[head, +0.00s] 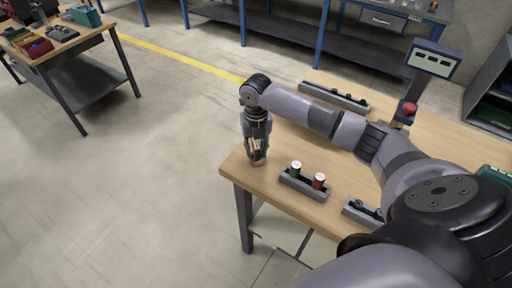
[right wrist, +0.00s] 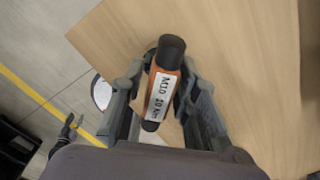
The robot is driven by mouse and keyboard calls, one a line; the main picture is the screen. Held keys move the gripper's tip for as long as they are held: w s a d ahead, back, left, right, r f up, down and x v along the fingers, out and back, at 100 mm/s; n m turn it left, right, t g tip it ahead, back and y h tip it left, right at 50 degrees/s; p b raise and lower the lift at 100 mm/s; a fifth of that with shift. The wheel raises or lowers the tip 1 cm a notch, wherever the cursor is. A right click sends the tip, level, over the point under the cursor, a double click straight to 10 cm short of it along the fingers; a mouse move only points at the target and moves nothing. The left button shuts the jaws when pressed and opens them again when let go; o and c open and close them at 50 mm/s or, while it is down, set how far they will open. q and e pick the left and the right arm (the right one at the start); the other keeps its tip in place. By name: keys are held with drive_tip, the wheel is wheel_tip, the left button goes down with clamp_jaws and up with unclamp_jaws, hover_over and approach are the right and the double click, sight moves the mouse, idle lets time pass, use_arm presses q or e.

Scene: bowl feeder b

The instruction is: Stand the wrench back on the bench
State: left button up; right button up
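The wrench (right wrist: 163,92) has an orange body, black ends and a white label starting with "M10". It lies between the fingers of my right gripper (right wrist: 160,95), which look closed against its sides. In the head view, my right gripper (head: 256,155) points down at the left corner of the wooden bench (head: 229,168), with a bit of orange and white of the wrench (head: 254,145) between its fingers. The fingers partly hide the wrench, and I cannot tell whether its lower end touches the bench. My left gripper is not in view.
Another grey rack (head: 335,96) lies at the back, and a post with a red button (head: 408,108) stands right. The bench's left edge is close.

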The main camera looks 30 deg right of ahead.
drive_tip(key=shift+o, duration=0.6)
drive_tip(key=shift+r, duration=0.4)
wheel_tip(320, 180, up, 11)
drive_tip(key=b, duration=0.3)
drive_tip(key=shift+f, duration=0.2)
drive_tip(key=shift+r+b, duration=0.3)
drive_tip(key=shift+r, duration=0.2)
